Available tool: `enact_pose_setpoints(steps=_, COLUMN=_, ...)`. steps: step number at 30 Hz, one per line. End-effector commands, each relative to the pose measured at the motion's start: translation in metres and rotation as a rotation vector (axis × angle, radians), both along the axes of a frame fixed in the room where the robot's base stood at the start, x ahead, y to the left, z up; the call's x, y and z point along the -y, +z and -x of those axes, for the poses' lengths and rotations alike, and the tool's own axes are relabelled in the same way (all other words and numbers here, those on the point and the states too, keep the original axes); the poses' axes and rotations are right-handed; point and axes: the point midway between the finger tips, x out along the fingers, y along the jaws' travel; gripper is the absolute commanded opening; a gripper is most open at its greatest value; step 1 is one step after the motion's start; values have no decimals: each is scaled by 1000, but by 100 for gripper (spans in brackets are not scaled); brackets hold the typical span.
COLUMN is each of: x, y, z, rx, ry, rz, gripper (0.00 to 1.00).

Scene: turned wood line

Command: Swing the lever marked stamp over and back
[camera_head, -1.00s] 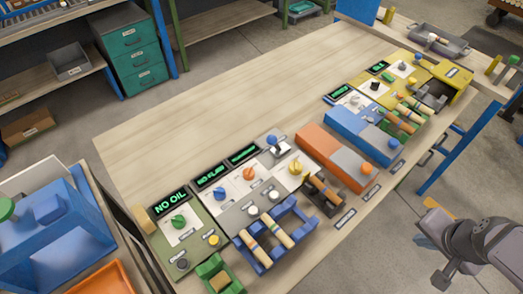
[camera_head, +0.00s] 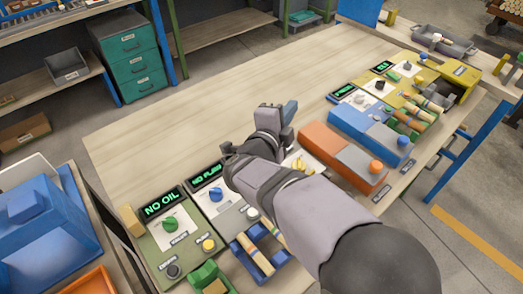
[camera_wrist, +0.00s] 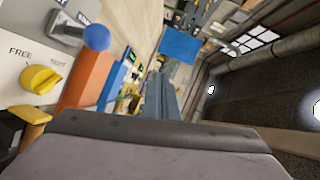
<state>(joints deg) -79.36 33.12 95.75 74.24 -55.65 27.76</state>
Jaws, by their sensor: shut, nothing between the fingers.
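A lever with a blue ball knob (camera_wrist: 97,37) on a grey arm stands at the upper left of the wrist view, beside a yellow dial (camera_wrist: 42,79). Any stamp marking on it cannot be read. In the head view my arm hides this lever. My gripper (camera_head: 279,114) is shut and empty, over the far side of the row of machine panels, near the hidden lever. In the wrist view a grey part of my gripper (camera_wrist: 160,150) fills the bottom, apart from the knob in the picture. Contact with the lever cannot be seen.
The orange and grey block (camera_head: 343,160) stands right of my arm, with the blue unit (camera_head: 368,128) beyond it. The green NO OIL panel (camera_head: 171,238) and the blue rack (camera_head: 262,252) are at the near left. The back of the wooden table (camera_head: 180,125) is clear.

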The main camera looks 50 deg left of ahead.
Motion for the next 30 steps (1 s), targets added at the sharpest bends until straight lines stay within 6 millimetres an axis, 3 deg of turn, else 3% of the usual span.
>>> enact_pose_setpoints(steps=1, x=-10, y=-10, z=26, rx=-3, ry=-18, rz=-34, gripper=0)
enact_pose_setpoints(steps=3, x=-15, y=-17, z=55, rx=-11, ry=-61, rz=-85, gripper=0)
enact_pose_setpoints(steps=9, x=-12, y=-40, z=133, rx=-32, ry=-171, rz=-183, gripper=0)
enact_pose_setpoints(steps=15, x=3, y=-58, z=191, rx=-45, ry=-251, rz=-231, gripper=0)
enact_pose_setpoints(steps=21, x=12, y=-65, z=215, rx=-49, ry=-287, rz=-244, gripper=0)
enact_pose_setpoints(steps=30, x=14, y=-65, z=217, rx=-49, ry=-292, rz=-245, gripper=0)
